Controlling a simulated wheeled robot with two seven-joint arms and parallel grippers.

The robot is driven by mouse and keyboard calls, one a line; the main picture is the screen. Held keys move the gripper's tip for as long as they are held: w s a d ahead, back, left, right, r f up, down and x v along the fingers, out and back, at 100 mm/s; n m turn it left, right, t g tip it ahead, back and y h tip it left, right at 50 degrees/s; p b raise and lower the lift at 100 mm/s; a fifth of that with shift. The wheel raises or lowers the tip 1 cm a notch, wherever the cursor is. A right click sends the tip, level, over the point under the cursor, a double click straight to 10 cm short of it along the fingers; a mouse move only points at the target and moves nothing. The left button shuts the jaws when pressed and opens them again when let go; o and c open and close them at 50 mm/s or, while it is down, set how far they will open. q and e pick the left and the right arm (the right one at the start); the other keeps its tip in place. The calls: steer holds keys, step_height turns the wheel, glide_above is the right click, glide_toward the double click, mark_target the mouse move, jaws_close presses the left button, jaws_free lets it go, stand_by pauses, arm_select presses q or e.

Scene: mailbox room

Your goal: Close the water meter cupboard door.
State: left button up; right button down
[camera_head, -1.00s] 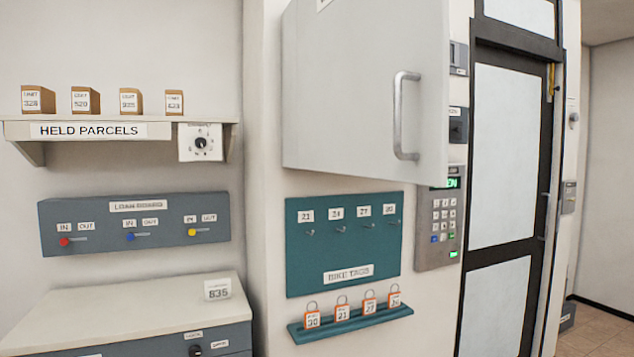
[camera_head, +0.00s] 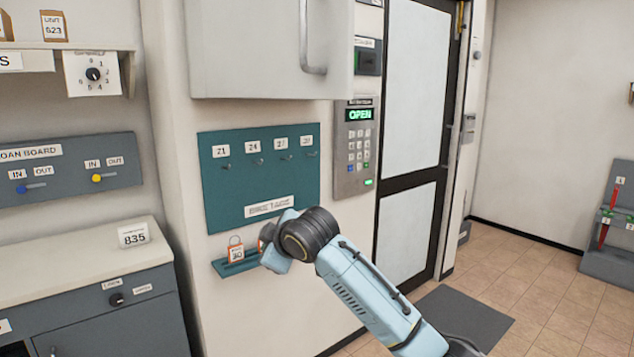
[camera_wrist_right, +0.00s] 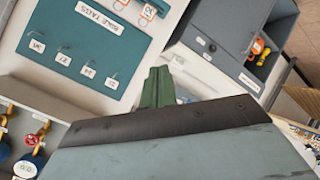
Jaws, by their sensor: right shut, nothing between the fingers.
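The water meter cupboard door (camera_head: 260,50) is a large white panel with a grey vertical handle (camera_head: 314,40), at the top of the head view; its upper part is cut off. In the right wrist view the cupboard's inside shows at the lower left, with a red valve wheel (camera_wrist_right: 35,139) and a blue gauge (camera_wrist_right: 25,169), so it stands open. My right gripper (camera_head: 275,243) is below the door, in front of the tag ledge, not touching the door. Its green fingers (camera_wrist_right: 158,86) are shut and empty in the wrist view. My left gripper is not in view.
The teal bike tag board (camera_head: 258,180) with hooks and its ledge (camera_head: 237,266) with orange tags sit below the door. A keypad (camera_head: 353,148) reading OPEN is to the right. A grey cabinet (camera_head: 110,320) stands at left; tiled floor (camera_head: 545,290) is open at right.

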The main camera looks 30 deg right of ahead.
steer(key=s+a+r+n+t, duration=0.15)
steer(key=s+r, duration=0.25)
steer(key=r, duration=0.5)
steer(key=s+r+n+t, duration=0.1)
steer(key=s+r+n, duration=0.15)
steer(key=r, duration=0.75)
steer(key=n+t+h+b, duration=0.1)
steer(key=n+t+h, duration=0.1)
steer(key=n+t, duration=0.2)
glide_toward(319, 97)
steer(key=s+a, duration=0.3)
steer(key=a, duration=0.3)
steer(key=shift+m+g, duration=0.25)
steer(key=shift+m, duration=0.05)
steer(key=w+d+p, duration=0.1)
steer(key=w+p, duration=0.2)
steer(key=p, duration=0.2)
steer(key=w+d+p, duration=0.2)
steer(key=w+p, duration=0.2)
steer(key=p, duration=0.2)
steer(key=w+d+p, duration=0.1)
steer(key=w+p, duration=0.2)
steer(key=p, duration=0.3)
steer(key=shift+w+d+r, duration=0.2)
steer(key=shift+d+r, duration=0.05)
steer(key=shift+d, duration=0.45)
